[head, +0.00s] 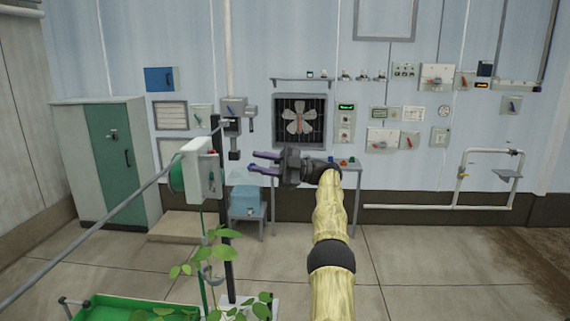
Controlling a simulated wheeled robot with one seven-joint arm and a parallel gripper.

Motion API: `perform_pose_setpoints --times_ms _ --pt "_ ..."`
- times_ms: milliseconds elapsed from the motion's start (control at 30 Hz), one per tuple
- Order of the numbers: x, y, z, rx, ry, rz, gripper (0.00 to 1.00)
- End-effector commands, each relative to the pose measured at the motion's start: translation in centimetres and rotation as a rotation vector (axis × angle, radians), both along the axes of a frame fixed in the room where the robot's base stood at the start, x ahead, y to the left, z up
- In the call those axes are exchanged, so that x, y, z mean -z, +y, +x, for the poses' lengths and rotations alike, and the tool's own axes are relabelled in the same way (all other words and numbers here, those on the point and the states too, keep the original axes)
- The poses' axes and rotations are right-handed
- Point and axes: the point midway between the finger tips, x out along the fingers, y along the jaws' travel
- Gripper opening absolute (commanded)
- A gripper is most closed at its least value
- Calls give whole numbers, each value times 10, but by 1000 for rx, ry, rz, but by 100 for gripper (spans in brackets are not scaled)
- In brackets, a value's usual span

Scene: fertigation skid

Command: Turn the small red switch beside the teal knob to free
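A white box (205,168) is mounted on a dark post at left of centre. A round teal knob (176,176) sticks out from its left side, seen nearly edge-on. A tiny red part (212,153) shows near the box's top; it looks like the small red switch, but its setting is too small to read. My gripper (254,161) points left, to the right of the box and apart from it. Its two dark purple fingers are spread with nothing visible between them.
A sloping grey rail (110,235) runs from lower left towards the post. A green tray (105,311) and leafy plants are below it. A small table (345,167) and wall panels stand behind. The floor at right is clear.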

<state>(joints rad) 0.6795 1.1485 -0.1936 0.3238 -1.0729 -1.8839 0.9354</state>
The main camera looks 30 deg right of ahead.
Motion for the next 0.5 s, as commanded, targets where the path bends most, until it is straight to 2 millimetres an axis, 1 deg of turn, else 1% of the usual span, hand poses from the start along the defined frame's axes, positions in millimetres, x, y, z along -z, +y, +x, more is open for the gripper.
perform_pose_setpoints --times_ms 33,67,333,500 --pt "-2 -9 -4 2 2 0 29" --pt "-1 -13 -6 2 2 0 29" --pt "5 -37 -15 1 1 1 29" --pt "8 -45 -17 0 2 0 29"
